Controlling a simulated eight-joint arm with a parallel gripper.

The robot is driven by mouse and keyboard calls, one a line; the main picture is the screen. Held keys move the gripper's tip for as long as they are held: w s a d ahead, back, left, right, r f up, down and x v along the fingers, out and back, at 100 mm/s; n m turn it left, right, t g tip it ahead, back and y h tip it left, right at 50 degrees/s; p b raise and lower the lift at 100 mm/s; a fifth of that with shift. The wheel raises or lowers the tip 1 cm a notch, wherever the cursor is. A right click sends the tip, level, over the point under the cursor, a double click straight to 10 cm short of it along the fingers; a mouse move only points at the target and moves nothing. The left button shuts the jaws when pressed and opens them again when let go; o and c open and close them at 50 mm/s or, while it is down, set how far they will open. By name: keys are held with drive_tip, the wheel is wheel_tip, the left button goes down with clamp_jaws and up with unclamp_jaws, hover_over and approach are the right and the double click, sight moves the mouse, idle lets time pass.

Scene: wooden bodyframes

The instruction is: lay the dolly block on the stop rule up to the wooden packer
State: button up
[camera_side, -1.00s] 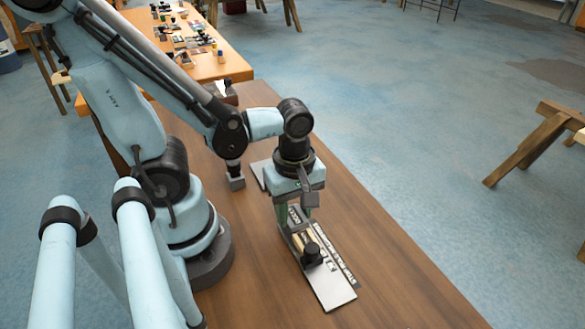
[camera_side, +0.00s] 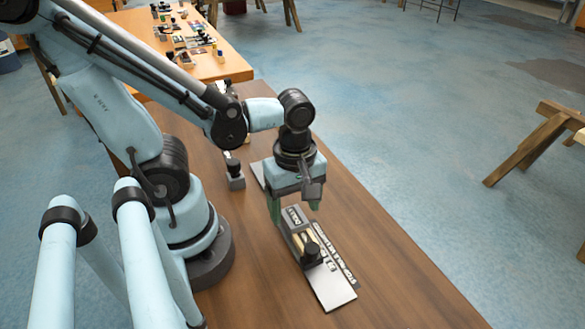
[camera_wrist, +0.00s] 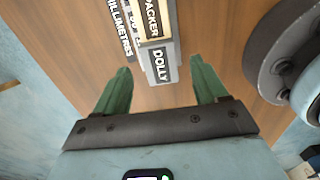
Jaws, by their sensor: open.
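The dolly block (camera_wrist: 160,66), grey with a black DOLLY label, lies in line with the wooden packer (camera_wrist: 152,20) in the wrist view. Their ends look close together; I cannot tell whether they touch. In the side view the dolly block (camera_side: 293,217) is at the near-arm end of the stop rule (camera_side: 335,290), a grey plate with a printed scale. The packer (camera_side: 302,241) lies farther along it. My gripper (camera_wrist: 159,64) is open, its green fingers apart on either side of the dolly's end and not gripping it. In the side view my gripper (camera_side: 295,215) is just above the rule.
A black knob (camera_side: 312,254) stands up on the rule beyond the packer. The brown bench (camera_side: 390,270) is clear to the right. An orange table with small items (camera_side: 190,45) is behind.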

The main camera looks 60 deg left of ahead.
wheel_tip(320, 180, up, 11)
drive_tip(key=shift+f, duration=0.2)
idle(0.6)
drive_tip(key=w+a+f+m+t, duration=0.1)
drive_tip(key=w+m+t, duration=0.6)
drive_tip(key=m, duration=1.1)
drive_tip(key=shift+w+a, duration=0.6)
drive_tip(key=shift+w, duration=0.4)
